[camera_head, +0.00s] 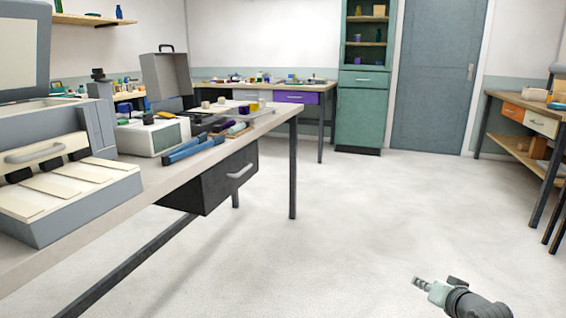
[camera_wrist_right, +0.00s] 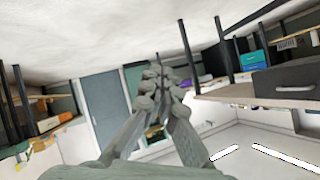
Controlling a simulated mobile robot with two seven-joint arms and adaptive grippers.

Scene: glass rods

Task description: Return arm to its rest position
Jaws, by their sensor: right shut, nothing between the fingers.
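My right gripper (camera_head: 422,284) is at the lower right of the head view, over bare floor and well away from the tables. In the right wrist view its grey fingers (camera_wrist_right: 155,78) come together at the tips, with nothing between them. That view is turned upside down, with the floor at the top. My left gripper does not show in either view.
A long workbench (camera_head: 270,118) with a grey machine (camera_head: 60,225) and several tools stands at left. A green cabinet (camera_head: 362,105) and a grey door (camera_head: 431,80) are at the back. Another table (camera_head: 510,102) stands at right. The floor (camera_head: 350,215) between is clear.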

